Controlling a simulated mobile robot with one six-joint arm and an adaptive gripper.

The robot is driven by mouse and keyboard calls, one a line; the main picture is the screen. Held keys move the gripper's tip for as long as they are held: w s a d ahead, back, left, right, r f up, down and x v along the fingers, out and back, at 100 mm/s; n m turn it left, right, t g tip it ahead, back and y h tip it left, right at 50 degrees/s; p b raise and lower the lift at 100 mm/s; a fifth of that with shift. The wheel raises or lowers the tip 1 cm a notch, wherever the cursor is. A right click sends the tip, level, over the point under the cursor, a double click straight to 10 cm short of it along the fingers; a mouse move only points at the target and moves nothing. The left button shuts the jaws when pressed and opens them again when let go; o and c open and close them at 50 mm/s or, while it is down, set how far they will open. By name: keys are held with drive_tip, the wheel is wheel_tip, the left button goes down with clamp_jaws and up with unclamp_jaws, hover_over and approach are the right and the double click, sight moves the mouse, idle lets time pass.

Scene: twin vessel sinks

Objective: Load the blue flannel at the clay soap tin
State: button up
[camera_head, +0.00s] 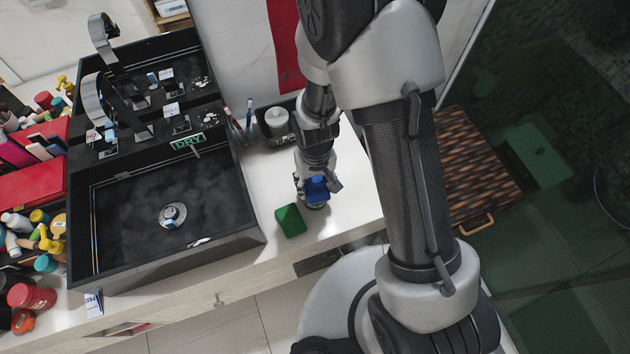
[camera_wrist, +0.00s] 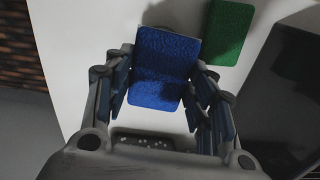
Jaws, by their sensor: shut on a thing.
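A blue flannel (camera_head: 317,188) is between the fingers of my gripper (camera_head: 318,186) at the right part of the white counter. In the wrist view the blue flannel (camera_wrist: 163,65) looks like a folded blue block, and my gripper (camera_wrist: 160,95) is shut on it from both sides. A dark rounded edge shows just under the flannel in the head view; I cannot tell what it is. I cannot make out a clay soap tin for certain in either view.
A green block (camera_head: 290,220) lies on the counter left of my gripper; it also shows in the wrist view (camera_wrist: 229,32). A black sink (camera_head: 245,240) is further left. A dark tray (camera_head: 264,132) with a white cup (camera_head: 277,121) stands behind. The counter's front edge is close.

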sight(315, 185)
drive_tip(key=shift+s+f+b, duration=0.1)
drive_tip(key=shift+f+b, duration=0.45)
drive_tip(key=shift+f, duration=0.05)
idle(1.5)
drive_tip(key=shift+r+p, duration=2.7)
drive_tip(key=shift+r, duration=0.9)
